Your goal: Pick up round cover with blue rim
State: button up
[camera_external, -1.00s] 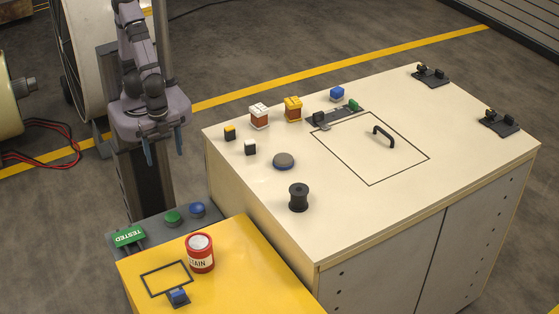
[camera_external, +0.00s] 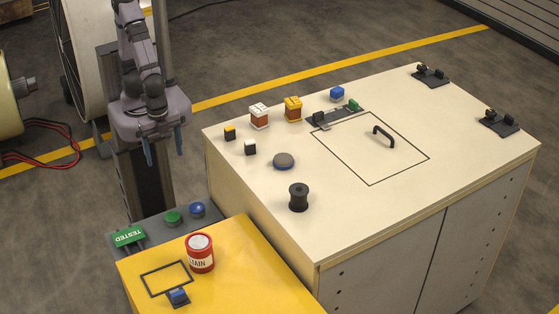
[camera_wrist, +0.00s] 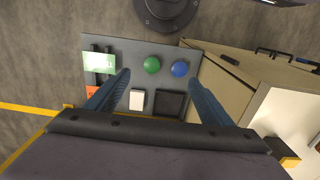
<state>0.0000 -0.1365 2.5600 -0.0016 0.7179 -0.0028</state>
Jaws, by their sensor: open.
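The round cover (camera_external: 284,159) has a grey-brown top and a blue rim. It lies flat on the cream bench top in the external view, left of the square outline. My gripper (camera_external: 165,148) hangs to the left of the bench, apart from the cover, with blue fingers pointing down. In the wrist view my gripper (camera_wrist: 160,92) has its two blue fingers wide apart with nothing held between them. The cover cannot be made out in the wrist view.
A black spool (camera_external: 298,197) stands in front of the cover. A red can (camera_external: 200,252) stands on the yellow table (camera_external: 255,270). Green and blue buttons (camera_wrist: 152,65) lie below my gripper.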

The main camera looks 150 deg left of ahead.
aim_at(283, 158)
jog(key=shift+c, duration=0.4)
jog(key=w+a+r+m+p, duration=0.1)
jog(key=w+a+r+m, duration=0.1)
jog(key=w+a, duration=0.4)
jog(key=w+a+r+m+t+p, duration=0.1)
jog(key=w+a+r+p, duration=0.1)
jog(key=w+a, duration=0.3)
jog(key=w+a+r+m+p, duration=0.2)
jog(key=w+a+r, duration=0.1)
jog(key=w+a, duration=0.3)
jog(key=shift+w+a+m+t, duration=0.15)
jog(key=shift+w, duration=0.3)
jog(key=shift+w+a+m+t, duration=0.15)
jog(key=shift+w, duration=0.3)
jog(key=w+a+r+n+t+h+b, duration=0.1)
jog(key=w+a+r+n+t+b, duration=0.25)
jog(key=a, duration=0.95)
jog(key=shift+g, duration=0.25)
jog(key=shift+w+d+f+p, duration=0.25)
jog(key=shift+w+f+p, duration=0.35)
jog(key=shift+p, duration=0.2)
jog(key=shift+w+d+f+p, duration=0.2)
jog(key=shift+w+f+p, duration=0.4)
jog(key=shift+p, duration=0.25)
jog(key=shift+w+d+f+p, duration=0.25)
jog(key=shift+w+f+p, duration=0.35)
jog(key=shift+p, duration=0.2)
jog(key=shift+w+f, duration=0.15)
jog(key=shift+f, duration=0.5)
